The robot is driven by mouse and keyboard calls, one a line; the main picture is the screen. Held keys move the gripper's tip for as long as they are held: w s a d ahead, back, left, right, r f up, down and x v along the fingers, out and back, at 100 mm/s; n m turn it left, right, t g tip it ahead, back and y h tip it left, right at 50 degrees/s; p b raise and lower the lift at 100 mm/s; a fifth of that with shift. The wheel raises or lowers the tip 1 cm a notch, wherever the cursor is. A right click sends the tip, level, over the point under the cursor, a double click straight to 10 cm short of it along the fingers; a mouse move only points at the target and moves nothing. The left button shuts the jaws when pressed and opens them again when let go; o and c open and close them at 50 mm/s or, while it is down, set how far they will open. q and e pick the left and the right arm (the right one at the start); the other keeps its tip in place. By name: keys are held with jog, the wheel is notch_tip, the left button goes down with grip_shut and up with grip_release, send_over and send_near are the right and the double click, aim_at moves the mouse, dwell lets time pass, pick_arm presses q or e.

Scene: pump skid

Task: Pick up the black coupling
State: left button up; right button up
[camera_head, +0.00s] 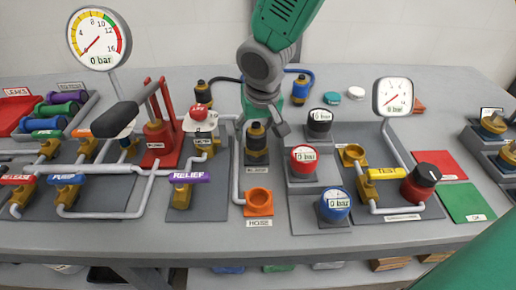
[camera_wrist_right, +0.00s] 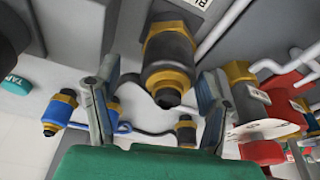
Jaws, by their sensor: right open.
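A black coupling with brass-coloured bands (camera_head: 257,137) stands upright on a grey block at the middle of the bench. A large black and brass coupling (camera_wrist_right: 168,62) also shows in the right wrist view, between the fingers. My right gripper (camera_head: 262,122) hangs over the coupling from above and is open. In the wrist view its two fingers (camera_wrist_right: 160,80) are on either side of the coupling, with gaps visible. Another black coupling (camera_head: 201,92) on a black hose stands further back; it also shows in the wrist view (camera_wrist_right: 185,130). My left gripper is not in view.
A blue coupling (camera_head: 300,88) on a blue hose stands behind. Round gauge caps, the red one (camera_head: 304,158) nearest, stand just right of my gripper. A valve with a purple RELIEF handle (camera_head: 190,178) and an orange hose socket (camera_head: 259,202) are nearby.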

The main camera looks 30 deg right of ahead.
jog(key=shift+w+f, duration=0.15)
jog(key=shift+f, duration=0.35)
jog(key=shift+a, duration=0.15)
jog(key=shift+a+r, duration=0.1)
jog(key=shift+a, duration=0.2)
jog(key=c, duration=1.3)
jog(key=shift+d, duration=0.1)
jog(key=shift+c, duration=0.3)
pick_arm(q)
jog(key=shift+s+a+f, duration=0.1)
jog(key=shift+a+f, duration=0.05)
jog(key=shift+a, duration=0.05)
pick_arm(e)
jog(key=shift+d, duration=0.15)
